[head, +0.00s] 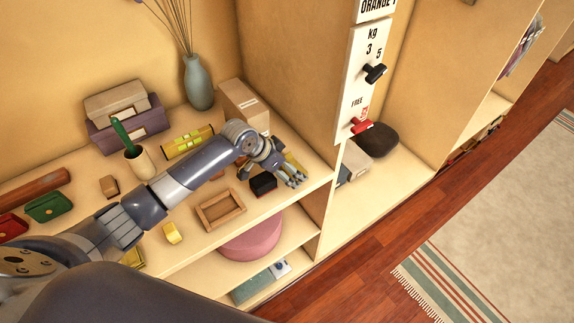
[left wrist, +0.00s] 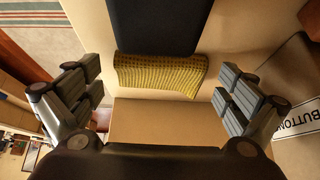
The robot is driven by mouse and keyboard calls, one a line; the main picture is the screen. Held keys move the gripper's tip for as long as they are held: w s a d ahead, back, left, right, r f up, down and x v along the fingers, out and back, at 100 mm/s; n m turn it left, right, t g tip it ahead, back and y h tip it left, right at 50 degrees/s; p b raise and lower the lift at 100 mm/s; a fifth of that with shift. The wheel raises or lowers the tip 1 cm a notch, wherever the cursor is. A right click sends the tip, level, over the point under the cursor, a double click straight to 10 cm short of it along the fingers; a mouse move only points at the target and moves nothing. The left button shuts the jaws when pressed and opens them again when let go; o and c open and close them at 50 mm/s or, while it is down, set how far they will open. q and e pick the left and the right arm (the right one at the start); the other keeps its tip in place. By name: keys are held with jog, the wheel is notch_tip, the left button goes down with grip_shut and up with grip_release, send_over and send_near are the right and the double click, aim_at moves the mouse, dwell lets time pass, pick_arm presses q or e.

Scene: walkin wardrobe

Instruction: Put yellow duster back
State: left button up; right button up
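The yellow duster (left wrist: 158,73) is a ribbed yellow cloth on a pale surface in the left wrist view, lying across the middle between my open fingers and not touched by them. A dark flat thing (left wrist: 158,25) adjoins its far edge. In the head view a bit of yellow (head: 295,163) shows beside my left gripper (head: 290,180), which is low over the right end of the shelf top. The left gripper (left wrist: 160,95) is open and empty, fingers spread wide. My right gripper is not in view.
A black and red box (head: 263,184) sits close beside the left gripper. A wooden tray (head: 221,210), a cardboard box (head: 243,106) and a vase (head: 198,83) stand nearby. An upright panel with a black knob (head: 375,73) and a red knob (head: 361,125) rises to the right.

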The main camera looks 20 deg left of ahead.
pick_arm(q)
jog(key=shift+r, duration=0.1)
jog(key=shift+r, duration=0.2)
jog(key=b+v, duration=0.1)
jog(key=v, duration=1)
jog(key=shift+s+a+r+b, duration=0.15)
jog(key=shift+s+r+b, duration=0.1)
jog(key=shift+r+b, duration=0.15)
jog(key=shift+f, duration=0.1)
